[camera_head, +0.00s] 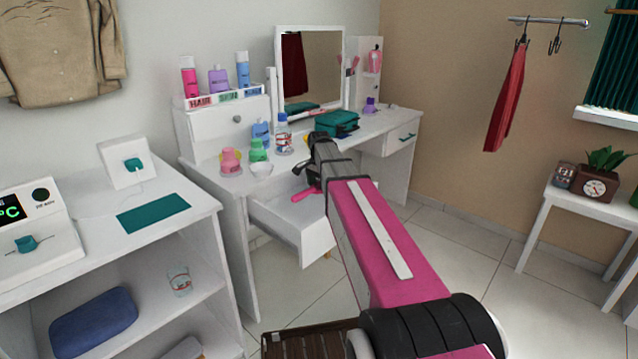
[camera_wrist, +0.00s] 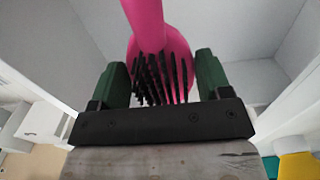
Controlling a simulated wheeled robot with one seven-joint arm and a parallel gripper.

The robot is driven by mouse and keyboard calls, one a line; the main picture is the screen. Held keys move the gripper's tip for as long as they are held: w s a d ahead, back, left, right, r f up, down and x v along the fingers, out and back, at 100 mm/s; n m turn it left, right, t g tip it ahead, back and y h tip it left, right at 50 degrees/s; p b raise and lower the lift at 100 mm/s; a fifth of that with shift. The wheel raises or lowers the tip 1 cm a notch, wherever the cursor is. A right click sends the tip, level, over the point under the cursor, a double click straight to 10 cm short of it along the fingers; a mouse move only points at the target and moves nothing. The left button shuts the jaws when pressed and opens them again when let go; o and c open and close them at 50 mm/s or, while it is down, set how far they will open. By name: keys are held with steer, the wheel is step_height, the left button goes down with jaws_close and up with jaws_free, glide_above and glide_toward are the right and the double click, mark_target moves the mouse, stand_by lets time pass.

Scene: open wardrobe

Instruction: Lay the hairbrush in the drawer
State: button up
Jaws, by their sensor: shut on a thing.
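The pink hairbrush with black bristles (camera_wrist: 160,45) is between the green fingers of my gripper (camera_wrist: 160,80) in the wrist view. The gripper is shut on it at the bristled head, and the handle points up out of the frame. In the head view the pink handle of the hairbrush (camera_head: 306,193) shows over the open white drawer (camera_head: 318,245) of the dressing table. My gripper (camera_head: 302,172) is mostly hidden by my arm there. Grey drawer walls surround the brush in the wrist view. I cannot tell whether the brush touches the drawer floor.
A white shelf unit (camera_head: 205,207) stands at the left.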

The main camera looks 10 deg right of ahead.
steer(key=shift+f, duration=5.7)
steer(key=o, duration=1)
steer(key=shift+r, duration=5)
